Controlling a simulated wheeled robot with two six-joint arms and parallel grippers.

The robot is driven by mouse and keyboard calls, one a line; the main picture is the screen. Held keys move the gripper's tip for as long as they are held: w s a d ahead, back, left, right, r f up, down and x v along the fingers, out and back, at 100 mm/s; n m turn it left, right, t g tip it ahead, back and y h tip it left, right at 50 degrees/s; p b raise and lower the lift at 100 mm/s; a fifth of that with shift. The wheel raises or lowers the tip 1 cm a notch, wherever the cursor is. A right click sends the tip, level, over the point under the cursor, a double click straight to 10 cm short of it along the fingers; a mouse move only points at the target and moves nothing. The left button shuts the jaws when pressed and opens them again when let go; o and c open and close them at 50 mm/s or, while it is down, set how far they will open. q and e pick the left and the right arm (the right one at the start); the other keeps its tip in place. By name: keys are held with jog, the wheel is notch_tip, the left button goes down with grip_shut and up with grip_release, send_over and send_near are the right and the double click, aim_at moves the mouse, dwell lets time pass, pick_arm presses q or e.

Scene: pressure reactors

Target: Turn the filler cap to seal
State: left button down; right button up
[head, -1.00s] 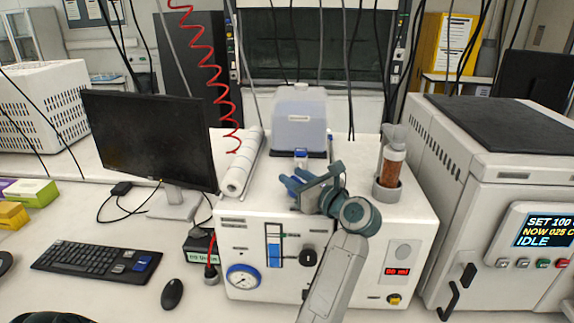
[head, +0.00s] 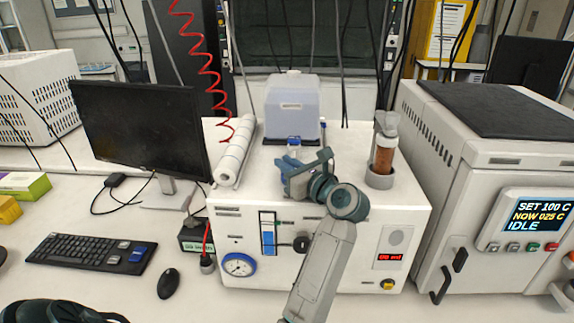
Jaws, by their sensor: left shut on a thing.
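A white benchtop unit (head: 345,235) carries a translucent tank (head: 292,108) on its top. A small blue-topped fitting (head: 294,143) stands in front of the tank. My left gripper (head: 291,173) is over the unit's top near the front edge, just in front of that fitting. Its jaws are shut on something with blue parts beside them. The held thing is mostly hidden by the jaws, so I cannot tell its full shape or whether it is the filler cap. My right gripper is not in view.
A paper roll (head: 236,158) lies left of the tank. An orange-brown filled column (head: 383,155) stands right of my gripper. A monitor (head: 140,122) and a red coiled hose (head: 207,72) are at left. A large grey reactor cabinet (head: 490,190) stands close on the right.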

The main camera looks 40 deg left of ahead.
pick_arm(q)
jog(key=m+t+h, duration=0.1)
jog(key=t, duration=0.1)
jog(key=shift+w+m+t+b, duration=0.1)
jog(key=shift+m+t+b, duration=0.2)
jog(key=shift+m+b, duration=0.1)
jog(key=shift+w+m+t+h, duration=0.1)
jog(key=shift+m+t+h, duration=0.65)
jog(key=shift+t, duration=0.35)
jog(key=m+t+h, duration=0.1)
jog(key=m+t+h+p, duration=0.1)
jog(key=t, duration=0.1)
jog(key=shift+w+d+r+m+p, duration=0.15)
jog(key=shift+r+m+p, duration=0.05)
jog(key=shift+m+p, duration=0.1)
jog(key=shift+w+d+f+m+t+h+p, duration=0.1)
jog(key=shift+m+t+h+p, duration=0.35)
jog(key=shift+m+t+h, duration=0.3)
jog(key=shift+w+d+m+t+h+p, duration=0.1)
jog(key=shift+m+t+h+p, duration=0.35)
jog(key=shift+h, duration=0.45)
jog(key=c, duration=1.4)
grip_release()
jog(key=shift+c, duration=0.2)
jog(key=shift+f, duration=0.1)
